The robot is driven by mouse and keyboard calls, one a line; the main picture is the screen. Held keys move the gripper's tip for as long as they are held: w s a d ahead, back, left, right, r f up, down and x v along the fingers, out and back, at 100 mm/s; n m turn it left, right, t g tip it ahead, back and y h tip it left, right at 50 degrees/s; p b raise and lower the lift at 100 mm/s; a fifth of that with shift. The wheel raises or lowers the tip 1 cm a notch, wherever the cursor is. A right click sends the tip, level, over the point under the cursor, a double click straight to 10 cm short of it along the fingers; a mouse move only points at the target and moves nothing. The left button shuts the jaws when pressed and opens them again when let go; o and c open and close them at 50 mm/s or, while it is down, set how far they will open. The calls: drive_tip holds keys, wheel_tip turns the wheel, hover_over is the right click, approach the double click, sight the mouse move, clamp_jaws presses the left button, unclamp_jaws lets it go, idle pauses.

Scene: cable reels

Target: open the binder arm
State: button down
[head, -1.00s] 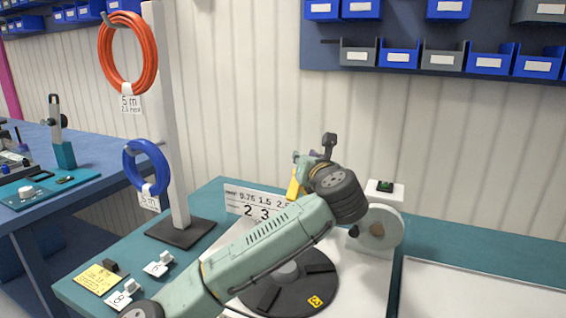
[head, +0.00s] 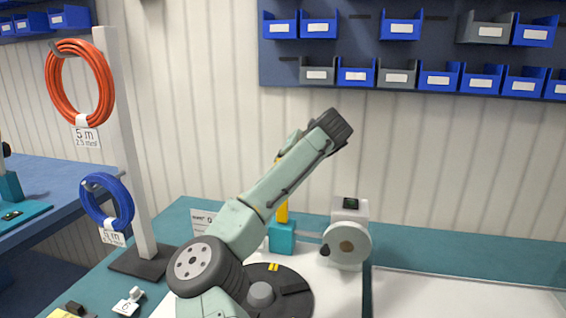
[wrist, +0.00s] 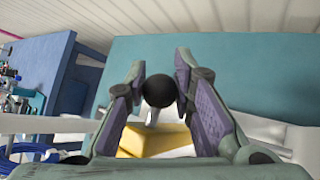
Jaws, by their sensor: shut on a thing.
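The binder arm shows as an upright yellow bar (head: 282,212) on a teal block (head: 282,238), partly hidden behind my arm in the head view. In the wrist view its black ball knob (wrist: 159,87) sits on a short pale stem above the yellow part (wrist: 155,139). My gripper (wrist: 159,80) has its purple-padded fingers on either side of the knob and is shut on it. In the head view my gripper is mostly hidden behind my wrist and forearm.
A black turntable (head: 295,302) with a grey hub lies in front of the block. A device with a round beige wheel (head: 347,246) and dark knob stands to the right. A post (head: 128,150) holds orange (head: 80,85) and blue (head: 107,200) cable coils at left. The white tray (head: 460,298) looks empty.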

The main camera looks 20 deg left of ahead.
drive_tip(key=shift+w+d+f+g, duration=0.2)
drive_tip(key=shift+w+f+g, duration=0.1)
drive_tip(key=shift+w+f, duration=0.15)
drive_tip(key=shift+f, duration=0.15)
drive_tip(key=c, duration=1.3)
unclamp_jaws()
drive_tip(key=shift+c, duration=0.2)
drive_tip(key=shift+r, duration=0.2)
drive_tip(key=shift+a, duration=0.1)
drive_tip(key=shift+r, duration=0.1)
drive_tip(key=shift+s+d+r, duration=0.2)
drive_tip(key=shift+d+r, duration=0.05)
drive_tip(key=v, duration=1.1)
